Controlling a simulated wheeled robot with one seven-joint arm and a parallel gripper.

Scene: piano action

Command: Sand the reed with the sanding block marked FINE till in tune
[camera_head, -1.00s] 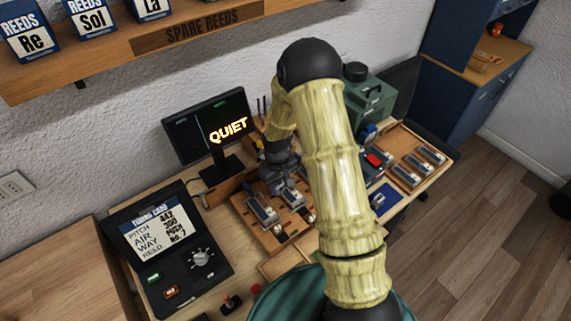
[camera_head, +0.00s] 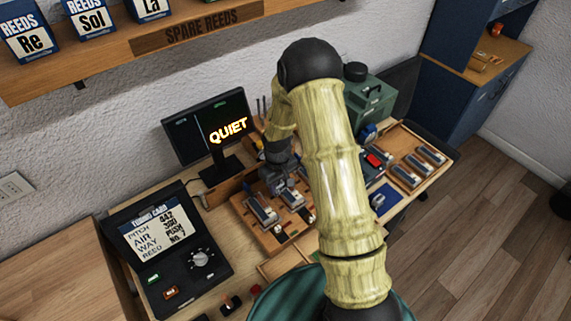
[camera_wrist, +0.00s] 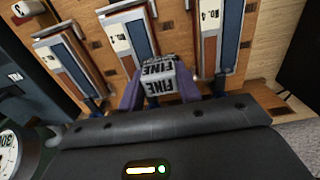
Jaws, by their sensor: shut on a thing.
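My gripper (camera_wrist: 160,95) is shut on the sanding block marked FINE (camera_wrist: 158,78), a pale block with black letters held between purple-grey fingers. In the wrist view the block is over the lower end of the middle reed plate (camera_wrist: 137,42), a pale frame with a grey-blue strip. I cannot tell whether block and reed touch. The wooden reed board (camera_head: 277,243) carries several such plates. In the head view my gripper (camera_head: 277,180) is above its back part and the block is hidden. The monitor (camera_head: 205,135) reads QUIET in orange.
The tuning card console (camera_head: 175,255) stands at the left, showing pitch 442, air 300, way push and reed No. 7. A tray (camera_head: 405,172) with more reed plates lies at the right. A green machine (camera_head: 372,100) stands behind. The reeds shelf (camera_head: 130,45) hangs above.

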